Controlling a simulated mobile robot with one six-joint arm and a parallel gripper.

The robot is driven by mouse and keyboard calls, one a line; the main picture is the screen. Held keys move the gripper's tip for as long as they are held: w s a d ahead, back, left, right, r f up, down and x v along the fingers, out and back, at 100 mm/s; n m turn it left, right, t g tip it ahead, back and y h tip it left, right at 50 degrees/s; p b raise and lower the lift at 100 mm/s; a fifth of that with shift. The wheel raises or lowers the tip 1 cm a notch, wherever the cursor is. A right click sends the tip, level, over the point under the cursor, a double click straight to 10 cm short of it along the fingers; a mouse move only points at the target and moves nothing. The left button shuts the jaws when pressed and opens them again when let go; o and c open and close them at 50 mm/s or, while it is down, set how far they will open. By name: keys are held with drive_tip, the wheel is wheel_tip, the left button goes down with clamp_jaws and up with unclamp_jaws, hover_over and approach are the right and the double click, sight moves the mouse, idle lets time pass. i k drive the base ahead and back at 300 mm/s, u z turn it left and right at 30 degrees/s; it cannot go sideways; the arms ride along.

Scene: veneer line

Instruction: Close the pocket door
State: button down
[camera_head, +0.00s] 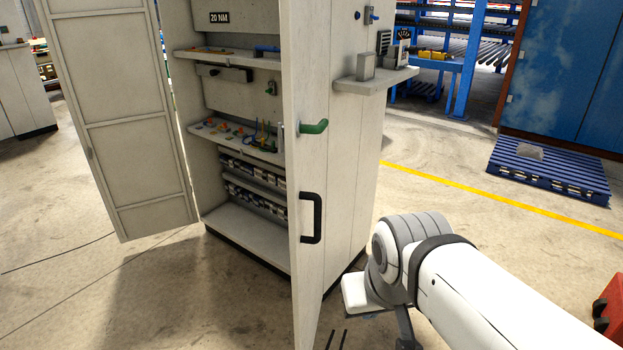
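A tall pale cabinet (240,222) stands open in the middle of the view. Its ribbed left door (120,100) is swung out to the left. Its right door (308,272) stands out toward me, nearly edge-on, with a black pull handle (317,218) and a green handle (314,127) above it. I cannot tell which door is called the pocket door. My gripper (337,339) shows only as two thin dark fingers, apart with nothing between them, at the bottom edge. They are right of the right door's lower part and below the black handle.
Inside the cabinet are shelves with small parts (235,132). A side shelf (375,80) juts out on its right. A blue pallet (550,170) and a red object (609,310) are at right. The floor in front of the left door is clear.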

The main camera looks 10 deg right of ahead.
sight(305, 25)
drive_tip(key=z, duration=0.1)
drive_tip(key=i, duration=0.9)
drive_tip(key=u, duration=0.1)
